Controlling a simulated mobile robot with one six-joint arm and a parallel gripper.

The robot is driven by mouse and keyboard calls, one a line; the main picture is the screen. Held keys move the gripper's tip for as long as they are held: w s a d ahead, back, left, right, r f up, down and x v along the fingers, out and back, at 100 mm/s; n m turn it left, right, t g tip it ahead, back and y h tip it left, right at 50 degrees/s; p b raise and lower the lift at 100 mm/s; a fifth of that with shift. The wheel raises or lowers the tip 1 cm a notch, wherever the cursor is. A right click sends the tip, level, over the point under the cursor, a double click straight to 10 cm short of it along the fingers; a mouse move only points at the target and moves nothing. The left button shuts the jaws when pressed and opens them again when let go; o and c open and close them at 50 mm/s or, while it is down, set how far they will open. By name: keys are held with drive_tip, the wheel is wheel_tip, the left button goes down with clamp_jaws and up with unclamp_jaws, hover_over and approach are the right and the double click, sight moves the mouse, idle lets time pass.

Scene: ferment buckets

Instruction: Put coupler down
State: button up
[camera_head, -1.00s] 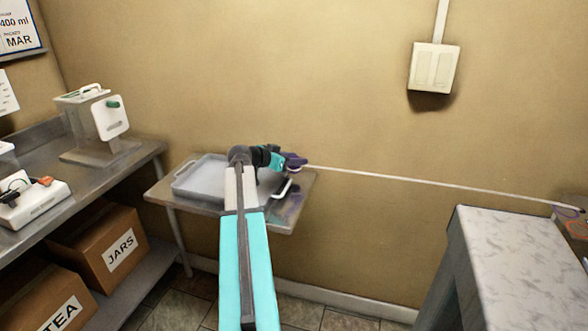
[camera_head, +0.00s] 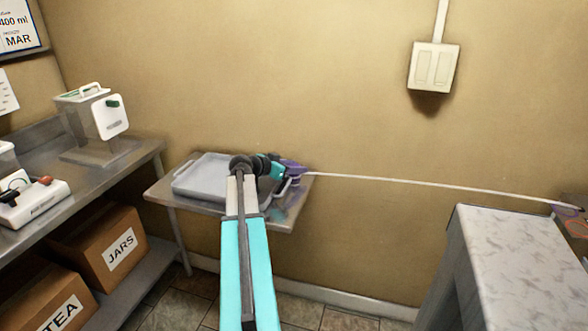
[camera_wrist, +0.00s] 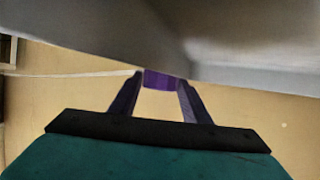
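The coupler is a small purple piece (camera_wrist: 160,79) between my two fingertips in the wrist view. My gripper (camera_wrist: 160,84) is shut on it. In the head view my gripper (camera_head: 291,169) is at the right end of a grey tray (camera_head: 183,187), low by its handle. A thin white hose (camera_head: 420,182) runs from the purple piece to the right across the wall. I cannot tell in the head view whether the coupler touches the table or tray.
The tray stands on a small metal table (camera_head: 160,194) against the wall. A metal bench (camera_head: 143,152) with a clear dispenser (camera_head: 96,118) is at left. Boxes (camera_head: 110,246) stand below it. A marble-topped counter (camera_head: 520,250) is at right.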

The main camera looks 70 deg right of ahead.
drive_tip(key=shift+o, duration=1.1)
drive_tip(key=shift+r+p, duration=0.25)
drive_tip(key=shift+p, duration=0.05)
drive_tip(key=b+v, duration=0.1)
drive_tip(key=v, duration=1.1)
